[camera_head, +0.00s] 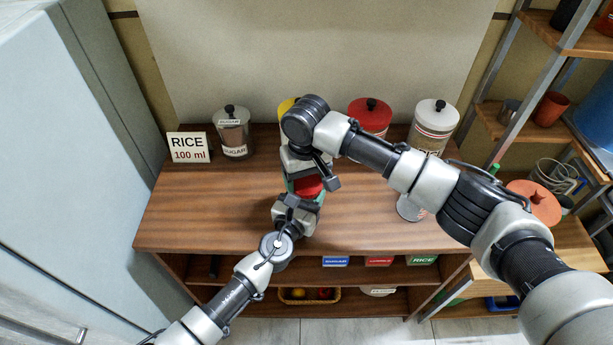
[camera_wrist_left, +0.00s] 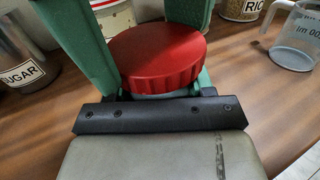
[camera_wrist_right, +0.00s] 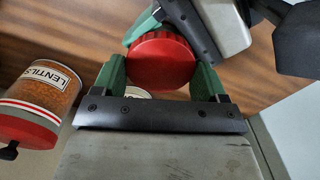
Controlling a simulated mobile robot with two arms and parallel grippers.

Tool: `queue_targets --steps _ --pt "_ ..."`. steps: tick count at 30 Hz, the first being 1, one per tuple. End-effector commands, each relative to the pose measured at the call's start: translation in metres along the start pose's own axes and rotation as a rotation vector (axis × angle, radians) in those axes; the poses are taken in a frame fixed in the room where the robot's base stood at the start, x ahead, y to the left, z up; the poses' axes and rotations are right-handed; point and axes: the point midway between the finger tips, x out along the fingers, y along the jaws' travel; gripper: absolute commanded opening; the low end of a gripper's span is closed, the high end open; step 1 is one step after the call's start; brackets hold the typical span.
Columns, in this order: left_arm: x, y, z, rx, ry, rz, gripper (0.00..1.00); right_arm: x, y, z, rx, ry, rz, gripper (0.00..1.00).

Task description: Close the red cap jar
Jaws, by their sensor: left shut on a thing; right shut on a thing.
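The red cap (camera_head: 309,186) sits on the jar, and both stand over the front middle of the wooden counter. My left gripper (camera_wrist_left: 160,88) is shut on the jar body from the front, just below the cap. The jar body is mostly hidden by fingers and cap. My right gripper (camera_wrist_right: 160,80) comes from above, with its green fingers shut on opposite sides of the red cap (camera_wrist_right: 161,60). The cap also shows in the left wrist view (camera_wrist_left: 158,54), where it looks level on the jar; the thread is hidden.
A sugar jar (camera_head: 233,135), a yellow-lidded jar (camera_head: 286,106), a red-lidded lentils jar (camera_head: 370,116) and a white-lidded jar (camera_head: 434,125) line the back. A rice card (camera_head: 189,148) stands at left. A clear measuring cup (camera_head: 409,209) stands right. The counter's left part is clear.

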Motion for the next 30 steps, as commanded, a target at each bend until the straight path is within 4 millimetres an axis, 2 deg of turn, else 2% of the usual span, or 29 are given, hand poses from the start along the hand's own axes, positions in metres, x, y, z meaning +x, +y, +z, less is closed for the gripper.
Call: queue_targets --steps 30 --pt "0.0 -0.002 0.002 0.003 -0.006 -0.004 0.11 0.02 0.005 0.0 0.009 -0.006 0.014 0.51"
